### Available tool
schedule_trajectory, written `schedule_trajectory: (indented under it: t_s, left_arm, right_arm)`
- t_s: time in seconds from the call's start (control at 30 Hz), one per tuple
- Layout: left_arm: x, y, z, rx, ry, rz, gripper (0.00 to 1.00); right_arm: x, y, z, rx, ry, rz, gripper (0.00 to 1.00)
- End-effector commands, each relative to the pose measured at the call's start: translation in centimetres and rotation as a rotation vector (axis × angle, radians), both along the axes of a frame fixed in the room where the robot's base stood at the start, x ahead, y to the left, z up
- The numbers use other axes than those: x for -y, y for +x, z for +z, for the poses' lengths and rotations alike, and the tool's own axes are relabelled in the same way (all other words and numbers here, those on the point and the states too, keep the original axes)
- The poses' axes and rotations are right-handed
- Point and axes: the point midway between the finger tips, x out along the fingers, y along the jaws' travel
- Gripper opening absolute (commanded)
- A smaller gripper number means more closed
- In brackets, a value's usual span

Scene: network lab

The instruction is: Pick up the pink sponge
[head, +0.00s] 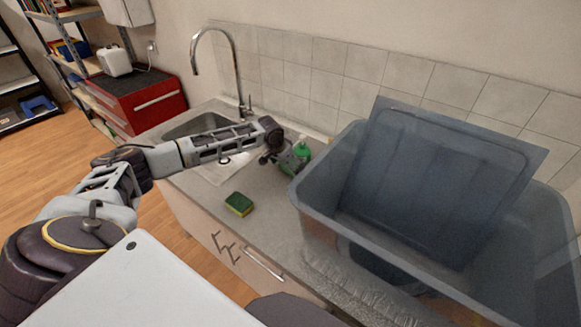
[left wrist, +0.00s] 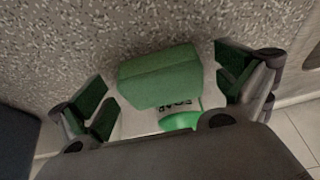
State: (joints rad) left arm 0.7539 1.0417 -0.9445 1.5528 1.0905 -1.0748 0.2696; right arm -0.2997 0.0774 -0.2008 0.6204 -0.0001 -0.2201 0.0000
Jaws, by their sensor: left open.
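No pink sponge is recognisable in either view. A sponge (head: 239,204) with a dark green top and yellow side lies on the counter in the head view. My left gripper (head: 287,161) is beyond it, by a green soap bottle (head: 303,151). In the left wrist view, my left gripper (left wrist: 165,88) is open, with its green-padded fingers on either side of a green block (left wrist: 158,76). The fingers look apart from the block, and I cannot tell what the block is. The bottle's soap label (left wrist: 180,107) shows just below it. My right gripper is out of view.
A large grey-blue bin (head: 315,205) with a lid or panel (head: 440,180) leaning in it stands to the right of my left gripper. A sink (head: 197,125) with a tall tap (head: 238,75) is to the left. Bare counter (head: 275,215) surrounds the green and yellow sponge.

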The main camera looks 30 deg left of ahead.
Motion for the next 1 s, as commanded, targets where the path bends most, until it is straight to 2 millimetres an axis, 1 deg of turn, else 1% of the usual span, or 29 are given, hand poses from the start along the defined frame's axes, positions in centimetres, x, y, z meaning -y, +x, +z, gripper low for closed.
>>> schedule_trajectory:
  t_s: [0.07, 0.1, 0.37, 0.4, 0.77, 1.0]
  left_arm:
    - [0.0, 0.0, 0.0, 0.0, 0.0, 0.0, 1.0]
    - [0.0, 0.0, 0.0, 0.0, 0.0, 0.0, 0.97]
    - [0.0, 0.0, 0.0, 0.0, 0.0, 0.0, 0.69]
    - [0.0, 0.0, 0.0, 0.0, 0.0, 0.0, 0.68]
    - [0.0, 0.0, 0.0, 0.0, 0.0, 0.0, 0.67]
    - [0.0, 0.0, 1.0, 0.001, 0.0, 0.0, 0.67]
  right_arm:
    - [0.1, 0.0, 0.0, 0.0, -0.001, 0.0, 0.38]
    - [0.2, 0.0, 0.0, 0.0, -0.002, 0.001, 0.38]
    - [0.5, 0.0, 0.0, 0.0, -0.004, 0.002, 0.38]
    - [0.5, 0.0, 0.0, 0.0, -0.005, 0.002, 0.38]
    - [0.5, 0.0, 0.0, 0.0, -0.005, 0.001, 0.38]
    - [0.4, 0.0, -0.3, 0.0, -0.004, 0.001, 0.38]
